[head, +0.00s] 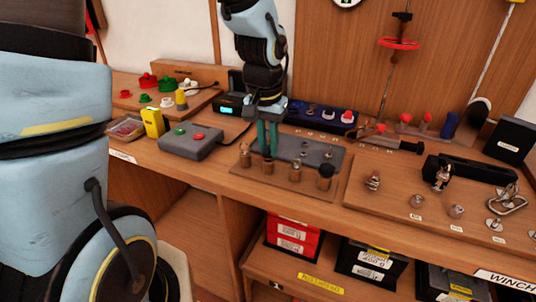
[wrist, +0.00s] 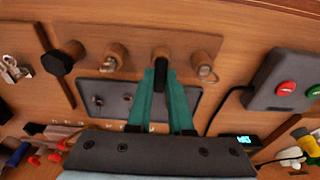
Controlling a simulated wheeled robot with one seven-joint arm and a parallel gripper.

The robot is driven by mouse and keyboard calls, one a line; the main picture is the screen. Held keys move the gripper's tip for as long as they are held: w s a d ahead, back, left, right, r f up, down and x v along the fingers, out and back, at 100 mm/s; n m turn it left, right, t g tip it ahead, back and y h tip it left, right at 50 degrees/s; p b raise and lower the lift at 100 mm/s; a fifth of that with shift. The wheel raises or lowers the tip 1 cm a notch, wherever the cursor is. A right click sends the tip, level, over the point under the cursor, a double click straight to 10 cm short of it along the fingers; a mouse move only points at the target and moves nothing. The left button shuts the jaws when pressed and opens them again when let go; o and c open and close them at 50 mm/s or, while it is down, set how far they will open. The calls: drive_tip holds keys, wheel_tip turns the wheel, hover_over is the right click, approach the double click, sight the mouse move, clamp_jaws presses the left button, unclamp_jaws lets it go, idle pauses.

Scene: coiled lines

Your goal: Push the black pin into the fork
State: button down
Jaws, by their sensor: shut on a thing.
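My gripper (head: 267,150) points down over a wooden board with a row of short posts, behind the row's front edge. In the wrist view its green fingers (wrist: 160,72) are closed together around a small dark piece, which looks like the black pin (wrist: 160,58). The pin is mostly hidden by the fingertips and sits in line with the posts. The post under the fingertips (head: 267,166) shows in the head view. I cannot make out the fork's slot, or how deep the pin sits in it.
A grey button box (head: 190,141) is further left. A dark grey plate (head: 315,152) lies behind the posts.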

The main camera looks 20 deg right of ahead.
sight(269, 149)
idle(0.3)
wheel_tip(269, 149, up, 6)
drive_tip(key=p, duration=0.5)
drive_tip(key=shift+f, duration=0.1)
